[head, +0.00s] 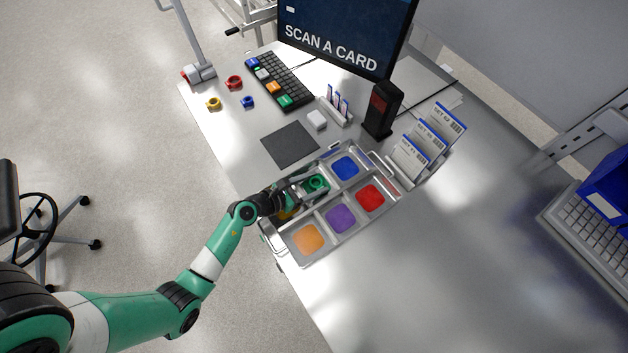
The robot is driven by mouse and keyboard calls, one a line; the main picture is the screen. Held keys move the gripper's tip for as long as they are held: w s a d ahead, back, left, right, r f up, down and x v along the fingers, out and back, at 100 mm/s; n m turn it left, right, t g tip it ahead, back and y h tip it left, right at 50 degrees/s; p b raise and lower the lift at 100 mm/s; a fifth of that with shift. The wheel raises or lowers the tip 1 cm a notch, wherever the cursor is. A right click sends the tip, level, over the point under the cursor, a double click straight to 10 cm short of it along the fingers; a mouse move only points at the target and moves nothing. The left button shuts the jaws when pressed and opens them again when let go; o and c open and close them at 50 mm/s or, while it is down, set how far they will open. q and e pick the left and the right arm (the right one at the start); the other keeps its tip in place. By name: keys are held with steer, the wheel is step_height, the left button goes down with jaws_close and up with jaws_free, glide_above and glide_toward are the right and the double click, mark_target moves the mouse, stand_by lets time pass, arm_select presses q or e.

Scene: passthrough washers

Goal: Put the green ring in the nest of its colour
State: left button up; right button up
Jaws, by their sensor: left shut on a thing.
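The green ring (316,182) is at the upper-left part of the silver tray (363,234), between my left gripper's fingertips. My left gripper (309,185) is shut on the ring, reaching in from the left. The ring is over or in the compartment left of the blue nest (345,167); I cannot tell whether it touches the bottom. The gripper and ring cover most of that compartment, so its colour is hard to see. The red nest (370,198), purple nest (340,219) and orange nest (308,239) are empty. My right gripper is out of view.
A keyboard (280,80), dark mat (290,144), black card reader (382,109) and card rack (427,143) stand beyond the tray. The table right of the tray is clear.

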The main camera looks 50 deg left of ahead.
arm_select(q)
steer(key=o, duration=1.3)
steer(key=shift+f, duration=0.1)
steer(key=shift+s+r, duration=0.2)
steer(key=shift+r, duration=0.1)
steer(key=p+v, duration=0.2)
steer(key=v, duration=0.8)
steer(key=shift+s+a, duration=0.15)
steer(key=shift+s, duration=0.1)
steer(key=shift+s+r+p, duration=0.3)
steer(key=shift+s, duration=0.2)
